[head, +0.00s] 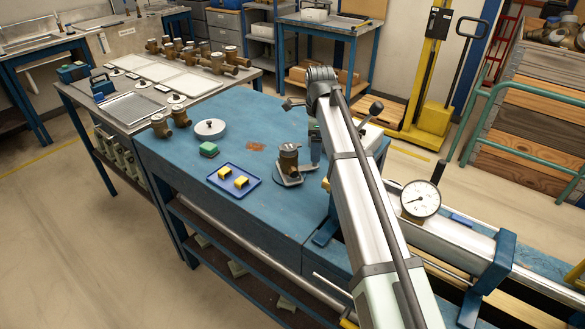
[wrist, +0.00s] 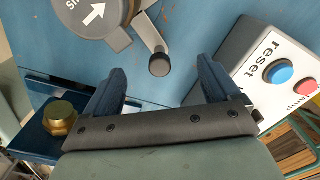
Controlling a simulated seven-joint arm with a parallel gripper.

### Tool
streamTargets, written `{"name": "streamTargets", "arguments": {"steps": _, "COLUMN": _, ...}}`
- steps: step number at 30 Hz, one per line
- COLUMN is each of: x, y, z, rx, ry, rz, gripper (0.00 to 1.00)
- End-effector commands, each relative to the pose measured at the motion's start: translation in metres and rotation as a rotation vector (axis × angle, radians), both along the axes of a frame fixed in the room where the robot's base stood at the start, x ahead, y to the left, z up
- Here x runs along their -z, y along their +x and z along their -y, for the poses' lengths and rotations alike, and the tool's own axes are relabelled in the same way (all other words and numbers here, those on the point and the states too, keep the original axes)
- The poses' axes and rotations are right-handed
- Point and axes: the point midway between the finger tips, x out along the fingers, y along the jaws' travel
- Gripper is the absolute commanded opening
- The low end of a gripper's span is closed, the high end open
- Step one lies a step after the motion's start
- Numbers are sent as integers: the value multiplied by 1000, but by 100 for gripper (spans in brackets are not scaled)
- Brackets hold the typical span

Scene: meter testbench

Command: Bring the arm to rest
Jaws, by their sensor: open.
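My gripper (wrist: 160,80) shows in the wrist view with its two dark blue fingers spread apart and nothing between them. A metal lever with a black knob (wrist: 159,65) lies beyond the fingertips and looks apart from them. In the head view my arm reaches from the bottom edge up over the blue bench (head: 210,240) and bends at its top.
A grey box with a blue reset button (wrist: 279,72) and a red button (wrist: 307,86) is close right of my fingers. A round meter with a white arrow (wrist: 93,14) is upper left, a brass hex fitting (wrist: 60,117) lower left. A blue tray (head: 233,192) and pressure gauge (head: 420,199) flank my arm.

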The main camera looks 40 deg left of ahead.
Motion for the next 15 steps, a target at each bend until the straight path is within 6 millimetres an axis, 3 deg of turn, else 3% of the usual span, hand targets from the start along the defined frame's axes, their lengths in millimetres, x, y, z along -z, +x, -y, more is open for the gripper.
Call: {"name": "streamTargets", "arguments": {"steps": 15, "x": 9, "y": 0, "z": 0, "rx": 0, "ry": 0, "rz": 0, "gripper": 89}}
